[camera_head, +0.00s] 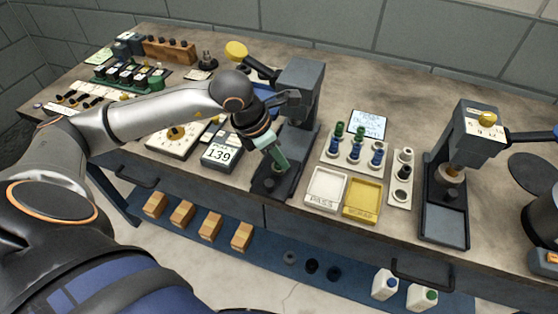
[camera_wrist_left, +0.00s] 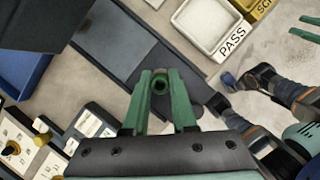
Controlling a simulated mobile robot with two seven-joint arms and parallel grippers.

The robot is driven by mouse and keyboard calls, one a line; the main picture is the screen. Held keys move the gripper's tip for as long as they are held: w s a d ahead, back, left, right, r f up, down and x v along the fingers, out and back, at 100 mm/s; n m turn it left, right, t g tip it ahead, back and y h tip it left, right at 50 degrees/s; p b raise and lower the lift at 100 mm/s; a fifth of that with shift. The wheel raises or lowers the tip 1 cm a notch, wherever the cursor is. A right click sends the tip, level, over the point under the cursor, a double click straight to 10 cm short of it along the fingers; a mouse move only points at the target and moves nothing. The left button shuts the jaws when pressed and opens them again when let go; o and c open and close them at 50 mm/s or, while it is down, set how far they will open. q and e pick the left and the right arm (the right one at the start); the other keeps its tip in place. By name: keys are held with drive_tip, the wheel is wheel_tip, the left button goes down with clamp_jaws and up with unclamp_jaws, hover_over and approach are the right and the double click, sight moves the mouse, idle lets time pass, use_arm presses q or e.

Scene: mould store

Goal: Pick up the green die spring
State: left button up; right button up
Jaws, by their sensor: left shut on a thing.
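My left gripper (camera_head: 281,166) is over the dark base of the left press-like tester (camera_head: 300,90), pointing down. Other green and blue springs stand on a white rack (camera_head: 331,156) to the right. My right gripper (camera_wrist_left: 303,27) shows only at the right edge of the left wrist view, its two green fingers apart.
A white PASS tray (camera_head: 325,188) and a yellow tray (camera_head: 361,198) lie right of the tester. A display (camera_head: 221,154) reading 139 stands to its left. A second tester (camera_head: 445,206) stands farther right.

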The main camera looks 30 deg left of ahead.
use_arm(q)
clamp_jaws()
drive_tip(key=shift+r, duration=0.1)
